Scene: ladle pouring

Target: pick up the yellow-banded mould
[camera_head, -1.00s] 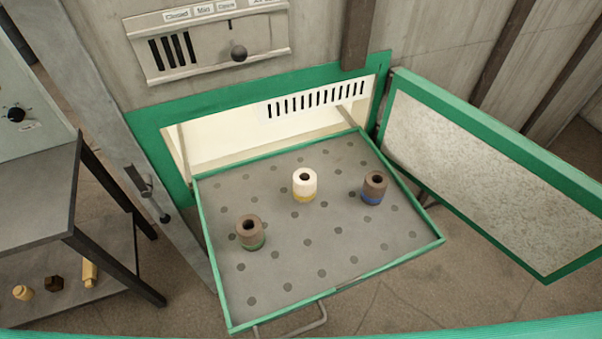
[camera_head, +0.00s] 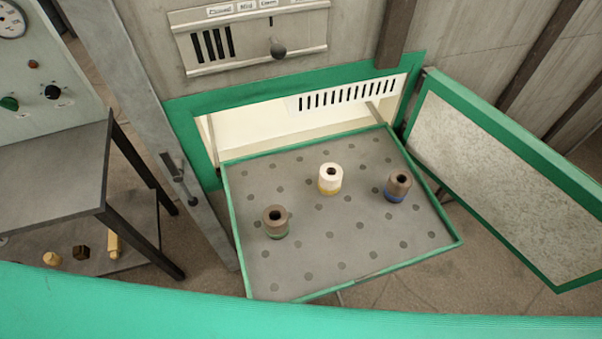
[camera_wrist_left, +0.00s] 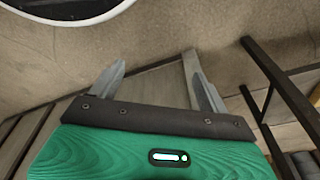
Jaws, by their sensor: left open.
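The yellow-banded mould (camera_head: 330,179) is a cream-white cylinder with a dark hole in its top and a yellow band at its base. It stands upright on the perforated grey tray (camera_head: 350,276) with a green rim, between two brown moulds. My left gripper (camera_wrist_left: 155,65) shows only in the left wrist view; its two fingers are apart, with nothing between them, over the floor. The mould is not in that wrist view. My right gripper is in neither view.
A green-banded brown mould (camera_head: 276,222) stands to the left and a blue-banded one (camera_head: 398,187) to the right. The open oven door (camera_head: 500,180) is at the right. A grey shelf (camera_head: 55,170) stands at the left. A green surface crosses the bottom.

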